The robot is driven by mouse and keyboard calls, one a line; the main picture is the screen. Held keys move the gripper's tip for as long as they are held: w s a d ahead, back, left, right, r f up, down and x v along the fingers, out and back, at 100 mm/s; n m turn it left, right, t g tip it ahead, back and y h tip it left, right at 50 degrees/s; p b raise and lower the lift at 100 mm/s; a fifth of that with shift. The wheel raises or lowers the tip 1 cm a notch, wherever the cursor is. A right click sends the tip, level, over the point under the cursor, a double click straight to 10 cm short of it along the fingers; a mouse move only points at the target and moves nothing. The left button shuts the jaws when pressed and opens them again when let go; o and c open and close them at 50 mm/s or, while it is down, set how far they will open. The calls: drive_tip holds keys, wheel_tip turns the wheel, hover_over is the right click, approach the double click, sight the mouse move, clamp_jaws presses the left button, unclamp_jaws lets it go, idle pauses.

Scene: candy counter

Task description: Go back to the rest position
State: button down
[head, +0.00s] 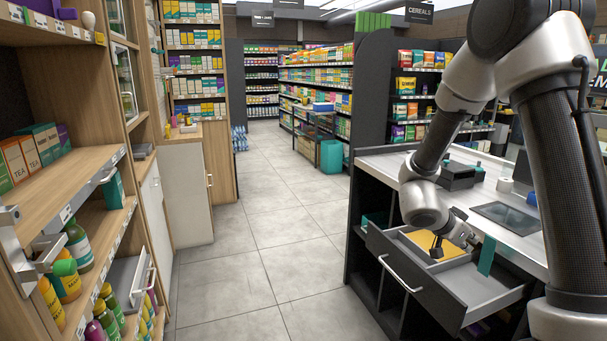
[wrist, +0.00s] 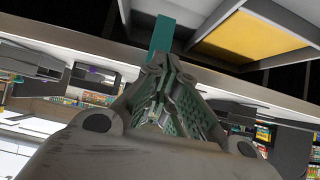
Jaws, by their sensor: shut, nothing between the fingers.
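My gripper (head: 472,236) is at the end of my bent arm, over the open drawer (head: 392,256) in the counter. In the wrist view its fingers (wrist: 160,64) are together with nothing seen between them. A teal strip (head: 487,254) stands up at the drawer's inner side, close to the fingertips. The strip also shows just beyond the fingertips in the wrist view (wrist: 162,36); I cannot tell whether they touch. A yellow panel (head: 458,249) lies in a drawer compartment, and it shows at the upper right of the wrist view (wrist: 247,36).
The counter top (head: 380,162) holds a black box (head: 457,176) and a dark flat panel (head: 507,217). Wooden shelves with bottles and boxes (head: 35,150) stand at the left. The tiled aisle (head: 240,235) between is clear. A teal bin (head: 331,156) stands farther back.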

drive_tip(key=w+a+f+n+t+y, duration=0.1)
drive_tip(key=a+y, duration=0.2)
drive_tip(key=a, duration=0.1)
drive_tip(key=w+a+f+n+t+y, duration=0.1)
drive_tip(key=w+a+n+y, duration=0.1)
drive_tip(key=a+y, duration=0.1)
drive_tip(key=w+a+f+n+t+y, duration=0.1)
drive_tip(key=a+y, duration=0.2)
drive_tip(key=a, duration=0.1)
drive_tip(key=shift+w+a+n, duration=0.3)
drive_tip(key=s+a+r+n+g+y, duration=0.2)
drive_tip(key=s+r+n, duration=0.15)
drive_tip(key=s, duration=0.25)
drive_tip(key=s+a+r+n+g+y, duration=0.1)
drive_tip(key=s+a+r+n+y, duration=0.2)
drive_tip(key=s+r, duration=0.3)
drive_tip(key=s+d+r+n+h, duration=0.1)
drive_tip(key=s+d+r+h, duration=0.1)
drive_tip(key=s+d+r, duration=0.3)
drive_tip(key=s+d+r+n+h, duration=0.1)
drive_tip(key=s+d+r, duration=0.4)
drive_tip(key=s, duration=0.6)
drive_tip(key=shift+s+r+n+t+h, duration=0.35)
drive_tip(key=shift+r+n+t+h, duration=0.1)
drive_tip(key=shift+r, duration=0.3)
drive_tip(key=shift+d, duration=0.1)
